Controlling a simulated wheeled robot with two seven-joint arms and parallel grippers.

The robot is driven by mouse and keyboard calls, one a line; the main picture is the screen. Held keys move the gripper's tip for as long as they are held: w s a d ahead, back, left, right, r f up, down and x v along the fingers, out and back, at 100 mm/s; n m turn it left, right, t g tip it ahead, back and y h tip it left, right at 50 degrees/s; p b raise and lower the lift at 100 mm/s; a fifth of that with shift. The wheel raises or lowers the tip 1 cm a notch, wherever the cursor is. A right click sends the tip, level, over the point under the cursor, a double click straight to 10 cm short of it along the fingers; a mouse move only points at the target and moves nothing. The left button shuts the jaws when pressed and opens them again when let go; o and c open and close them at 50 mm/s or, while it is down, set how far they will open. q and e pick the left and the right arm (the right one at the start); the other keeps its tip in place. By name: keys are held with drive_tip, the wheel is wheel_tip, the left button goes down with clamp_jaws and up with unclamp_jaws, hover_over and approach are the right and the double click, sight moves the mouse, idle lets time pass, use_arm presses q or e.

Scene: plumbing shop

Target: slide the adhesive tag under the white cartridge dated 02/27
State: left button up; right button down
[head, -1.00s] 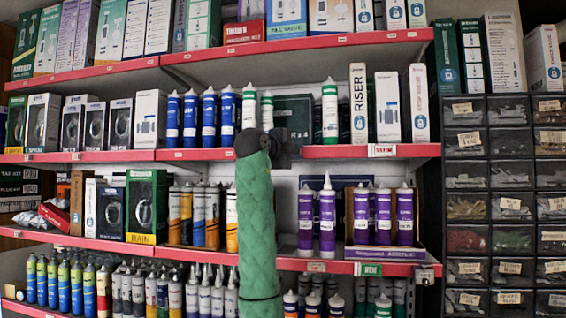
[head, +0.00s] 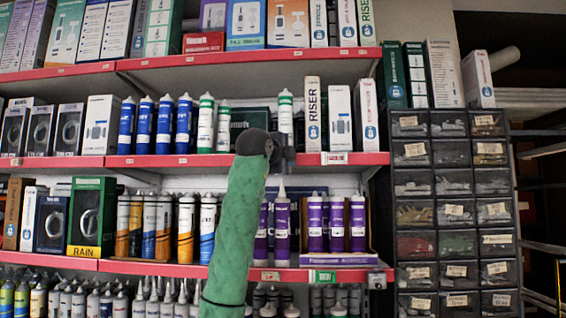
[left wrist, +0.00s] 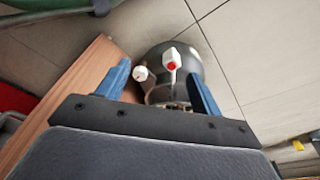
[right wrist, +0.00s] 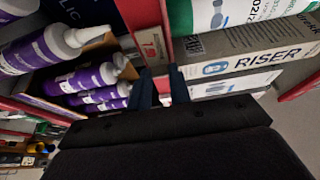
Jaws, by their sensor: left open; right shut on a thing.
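A white cartridge (head: 285,112) with green bands stands alone on the middle shelf, just above my right gripper (head: 284,152). In the right wrist view the white cartridge (right wrist: 222,18) lies at the top with part of a date showing, not fully legible. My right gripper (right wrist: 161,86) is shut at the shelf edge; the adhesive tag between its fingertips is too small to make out. Two more white-green cartridges (head: 206,124) stand to the left. My left gripper (left wrist: 161,90) is open and empty, over the floor.
The RISER box (head: 313,114) and other boxes stand right of the cartridge. Purple cartridges (head: 336,222) stand on the shelf below. A red-lettered label (right wrist: 152,46) is on the red shelf edge. Below my left gripper are a dark round object (left wrist: 185,75) and a wooden board (left wrist: 85,75).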

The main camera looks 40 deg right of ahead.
use_arm(q)
drive_tip(key=shift+r, duration=0.1)
use_arm(e)
drive_tip(key=shift+d+f, duration=0.1)
use_arm(q)
drive_tip(key=shift+w, duration=0.1)
use_arm(e)
drive_tip(key=c, duration=1.3)
unclamp_jaws()
use_arm(q)
wheel_tip(320, 180, up, 8)
drive_tip(key=w+d+b, duration=0.1)
drive_tip(key=d+b, duration=0.1)
drive_tip(key=b, duration=0.1)
drive_tip(key=shift+w+r+g, duration=0.15)
drive_tip(key=shift+g, duration=0.15)
use_arm(e)
drive_tip(key=shift+v, duration=3.95)
use_arm(q)
drive_tip(key=shift+d, duration=0.15)
